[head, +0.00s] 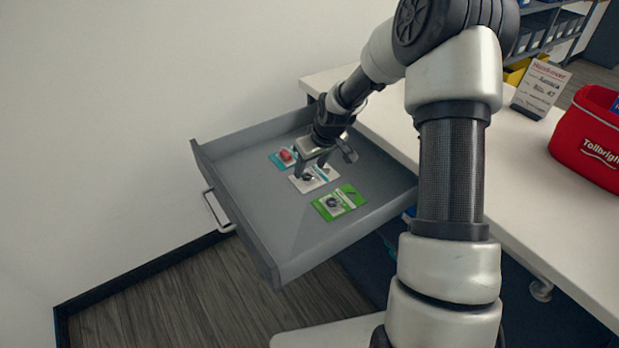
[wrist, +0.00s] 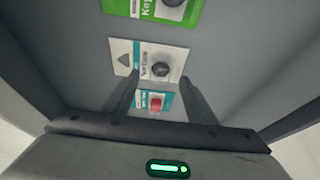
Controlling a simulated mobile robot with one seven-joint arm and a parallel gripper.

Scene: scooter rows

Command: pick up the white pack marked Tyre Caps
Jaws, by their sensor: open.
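The white pack (head: 321,179) lies flat in the open grey drawer (head: 254,208), between a teal pack and a green pack. A dark round item sits on it. In the wrist view the white pack (wrist: 150,60) shows just beyond the fingertips, its print too small to read surely. My gripper (head: 326,165) is open and empty, above the drawer and over the white pack. In the wrist view my gripper (wrist: 160,82) has its two fingers apart, with the teal pack seen between them. Whether the fingertips touch anything is unclear.
The teal pack (head: 277,161) with a red item and the green pack (head: 340,203) lie close on either side in the drawer. Drawer walls surround them. A white counter (head: 560,195) at right holds a red pouch (head: 590,135) and a card (head: 541,88).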

